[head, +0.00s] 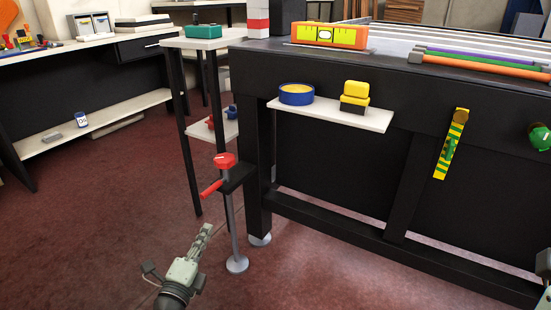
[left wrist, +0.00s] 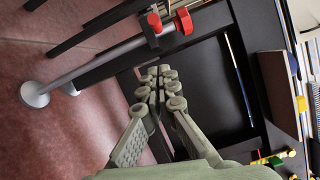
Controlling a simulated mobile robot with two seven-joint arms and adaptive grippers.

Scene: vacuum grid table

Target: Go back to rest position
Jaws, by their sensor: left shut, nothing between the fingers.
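My left gripper (head: 206,231) is low over the red floor, left of the black vacuum grid table (head: 333,142). Its fingers are shut and point up and to the right. In the left wrist view the shut fingertips (left wrist: 157,76) have nothing between them and are apart from the table. The red-handled valve on a grey post (head: 226,161) stands just right of the gripper. Only a grey sliver, possibly my right arm, shows at the lower right edge; no right fingers can be seen.
A white shelf (head: 333,115) on the table's side holds a blue tin (head: 296,94) and a yellow-and-black block (head: 355,97). An orange level (head: 329,35) lies on top. A green-and-yellow strip (head: 451,143) hangs at right. The floor left of the gripper is clear.

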